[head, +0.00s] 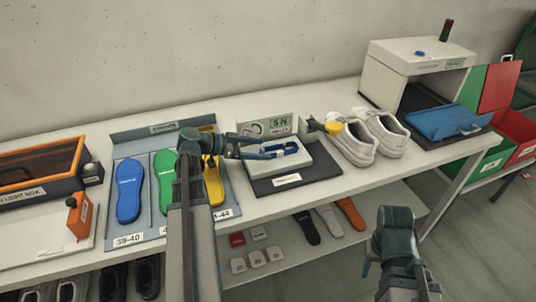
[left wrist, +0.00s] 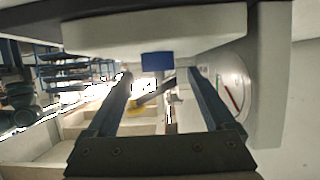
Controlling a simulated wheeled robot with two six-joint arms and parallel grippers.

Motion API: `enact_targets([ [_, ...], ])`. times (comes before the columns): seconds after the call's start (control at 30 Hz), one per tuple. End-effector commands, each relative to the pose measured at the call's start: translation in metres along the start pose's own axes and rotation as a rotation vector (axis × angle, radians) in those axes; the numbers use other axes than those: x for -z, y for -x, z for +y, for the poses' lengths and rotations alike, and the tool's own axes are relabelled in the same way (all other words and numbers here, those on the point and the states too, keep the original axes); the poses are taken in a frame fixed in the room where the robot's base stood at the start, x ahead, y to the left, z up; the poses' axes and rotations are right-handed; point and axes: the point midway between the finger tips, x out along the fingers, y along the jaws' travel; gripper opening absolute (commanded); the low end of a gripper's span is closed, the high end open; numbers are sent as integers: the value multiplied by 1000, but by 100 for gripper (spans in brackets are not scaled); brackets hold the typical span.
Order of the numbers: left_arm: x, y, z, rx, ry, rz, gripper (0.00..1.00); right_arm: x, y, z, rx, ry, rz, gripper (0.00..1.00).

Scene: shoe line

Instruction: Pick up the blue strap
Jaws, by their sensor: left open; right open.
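The blue strap (head: 287,149) is on a white tester (head: 296,160) with a gauge and a small display, in the middle of the bench. My left gripper (head: 268,152) is open and reaches in from the left at the strap, partly overlapping it in the head view. In the left wrist view a blue piece (left wrist: 158,61) shows between the two open fingertips of my left gripper (left wrist: 158,75), against a white block; contact cannot be told. My right gripper (head: 368,264) is open and empty in front of the bench, at the lower right.
Left of the tester, a grey board (head: 120,150) holds blue, green and yellow insoles. A shelf (head: 290,272) is below.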

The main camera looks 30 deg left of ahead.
Motion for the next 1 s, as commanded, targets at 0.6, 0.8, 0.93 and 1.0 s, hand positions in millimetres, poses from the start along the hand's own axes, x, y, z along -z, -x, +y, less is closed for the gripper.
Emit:
enact_targets([
  [0.6,2,-34,1,0,-1,0,59,1,-11,-1,0,0,0,50],
  [0.8,2,-33,1,0,-1,0,23,1,-11,-1,0,0,0,50],
  [0.93,2,-33,1,0,-1,0,0,1,-11,-1,0,0,0,50],
  [1.0,2,-33,1,0,-1,0,0,1,-11,-1,0,0,0,50],
])
